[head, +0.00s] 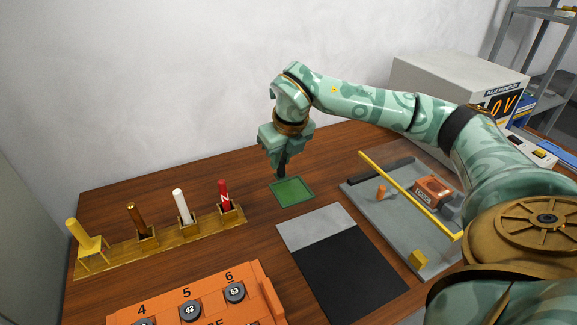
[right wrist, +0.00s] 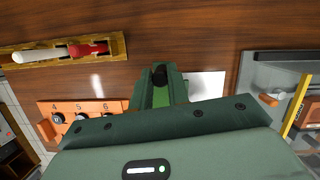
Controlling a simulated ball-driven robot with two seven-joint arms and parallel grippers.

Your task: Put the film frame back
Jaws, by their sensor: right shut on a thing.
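The film frame (head: 291,191) is a small green square with a thin darker rim, near the middle of the wooden table. My right gripper (head: 282,172) points down over its back edge and is shut on it. In the right wrist view a dark piece (right wrist: 160,76) shows at the fingertips, with part of the green film (right wrist: 160,97) behind it. I cannot tell whether the frame rests on the table or is just above it. My left gripper is not in view.
A grey-and-black mat (head: 345,262) lies in front of the frame. At right is a grey tray (head: 400,252) with a yellow bar (head: 408,195) and an orange block (head: 432,191). A wooden rack (head: 160,243) holds coloured rods at left. An orange numbered box (head: 200,300) stands in front.

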